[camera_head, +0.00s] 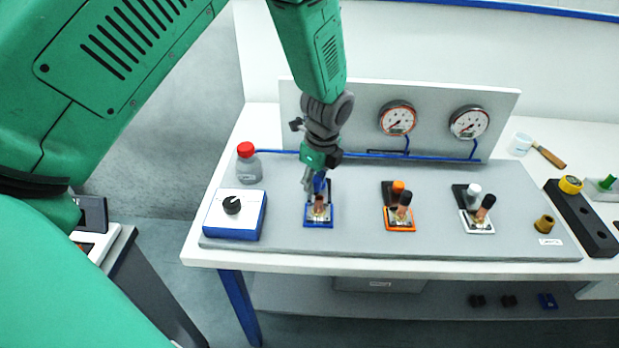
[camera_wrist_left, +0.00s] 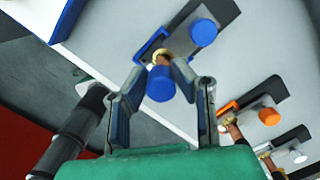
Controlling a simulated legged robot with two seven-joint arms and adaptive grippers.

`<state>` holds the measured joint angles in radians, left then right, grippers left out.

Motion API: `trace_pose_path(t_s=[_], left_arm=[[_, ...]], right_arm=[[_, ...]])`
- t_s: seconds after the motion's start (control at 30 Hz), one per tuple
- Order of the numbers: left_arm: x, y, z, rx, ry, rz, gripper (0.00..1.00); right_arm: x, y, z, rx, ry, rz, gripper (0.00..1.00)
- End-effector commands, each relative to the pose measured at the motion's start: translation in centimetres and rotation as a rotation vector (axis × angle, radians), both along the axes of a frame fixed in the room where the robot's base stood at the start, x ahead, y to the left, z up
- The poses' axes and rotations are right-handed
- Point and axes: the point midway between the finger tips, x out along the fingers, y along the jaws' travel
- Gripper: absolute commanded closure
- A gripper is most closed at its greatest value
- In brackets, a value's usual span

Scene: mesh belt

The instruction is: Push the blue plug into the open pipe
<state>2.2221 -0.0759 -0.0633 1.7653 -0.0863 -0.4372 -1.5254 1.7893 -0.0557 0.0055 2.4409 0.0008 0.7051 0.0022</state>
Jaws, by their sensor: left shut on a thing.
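The blue plug (camera_wrist_left: 160,88) sits between the fingers of my left gripper (camera_wrist_left: 160,68) in the left wrist view. The gripper is shut on it. Copper-coloured pipe (camera_wrist_left: 162,61) shows at the plug's far end, in line with it, by a brass ring on the blue-edged plate (camera_wrist_left: 145,50). I cannot tell how deep the plug sits. In the head view my left gripper (camera_head: 316,182) reaches down from above to the blue-framed fixture (camera_head: 318,224), over its copper pipe (camera_head: 319,205). The plug is mostly hidden there. My right gripper is not in view.
A blue cap (camera_wrist_left: 203,32) stands close beside the plug on a dark block. The orange fixture (camera_head: 400,226) and white fixture (camera_head: 477,226) stand to the right. A control box (camera_head: 232,222), a red-capped bottle (camera_head: 248,167) and a gauge panel (camera_head: 360,108) surround the spot.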

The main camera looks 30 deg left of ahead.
Motion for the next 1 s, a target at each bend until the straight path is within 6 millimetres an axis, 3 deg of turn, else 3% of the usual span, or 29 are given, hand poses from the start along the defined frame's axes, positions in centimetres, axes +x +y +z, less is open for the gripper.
trace_pose_path(t_s=[1.0], left_arm=[[0.0,-1.8,0.1,0.014,-0.001,-0.004,1.0]], right_arm=[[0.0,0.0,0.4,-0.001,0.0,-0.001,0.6]])
